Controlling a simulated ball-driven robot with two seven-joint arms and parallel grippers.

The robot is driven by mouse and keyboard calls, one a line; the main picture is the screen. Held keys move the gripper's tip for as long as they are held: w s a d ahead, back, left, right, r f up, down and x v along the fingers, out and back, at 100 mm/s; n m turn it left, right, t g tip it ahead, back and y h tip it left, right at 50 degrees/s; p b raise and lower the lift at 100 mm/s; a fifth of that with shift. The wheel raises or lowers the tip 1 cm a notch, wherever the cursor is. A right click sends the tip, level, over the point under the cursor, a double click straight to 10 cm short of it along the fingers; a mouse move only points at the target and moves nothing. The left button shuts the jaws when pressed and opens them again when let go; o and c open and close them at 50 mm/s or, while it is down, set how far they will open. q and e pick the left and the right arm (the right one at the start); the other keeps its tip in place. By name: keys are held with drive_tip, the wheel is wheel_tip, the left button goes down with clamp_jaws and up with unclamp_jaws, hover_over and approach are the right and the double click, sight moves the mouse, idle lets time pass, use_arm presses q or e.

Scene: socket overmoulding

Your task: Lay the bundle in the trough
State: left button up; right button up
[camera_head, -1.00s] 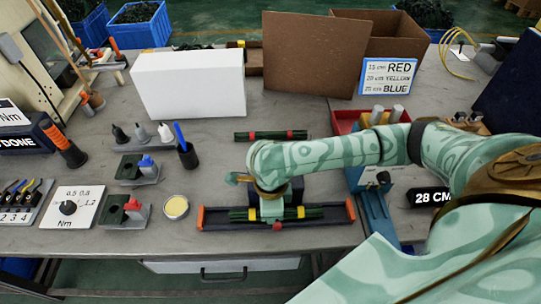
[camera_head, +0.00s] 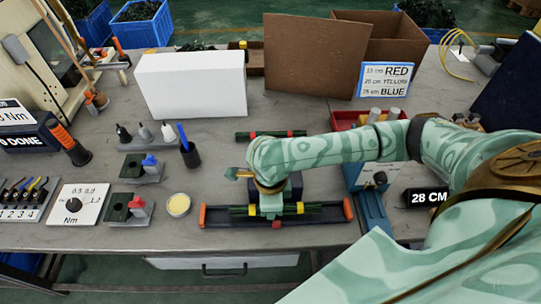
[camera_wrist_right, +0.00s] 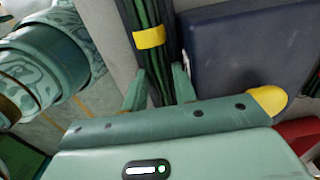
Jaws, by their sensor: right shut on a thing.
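The green bundle with yellow bands (camera_head: 241,210) lies lengthwise along the dark trough with orange ends (camera_head: 330,213). It is at or just above the trough floor; I cannot tell whether it touches. My right gripper (camera_head: 271,213) is over the trough's middle, shut on the bundle between its two yellow bands. In the right wrist view, the bundle (camera_wrist_right: 165,55) and one yellow band show beyond the fingers of the right gripper (camera_wrist_right: 160,88). The gripper hides the bundle's middle in the head view. My left gripper is not in view.
A second bundle with red bands (camera_head: 286,133) lies behind the trough. A yellow-topped round tin (camera_head: 178,205) and a fixture with a red clamp (camera_head: 131,209) stand to the left. A blue device (camera_head: 372,212) is close to the trough's right end. The bench's front edge is close.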

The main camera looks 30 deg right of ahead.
drive_tip(key=shift+p, duration=0.35)
drive_tip(key=shift+p, duration=0.65)
idle(1.0)
drive_tip(key=shift+f+b, duration=0.55)
drive_tip(key=shift+f, duration=0.25)
drive_tip(key=o, duration=1.1)
drive_tip(key=shift+w+d+r, duration=0.1)
drive_tip(key=shift+r, duration=0.05)
wheel_tip(320, 180, up, 16)
drive_tip(key=p, duration=0.6)
drive_tip(key=shift+s+a+p, duration=0.2)
drive_tip(key=shift+s+p, duration=0.1)
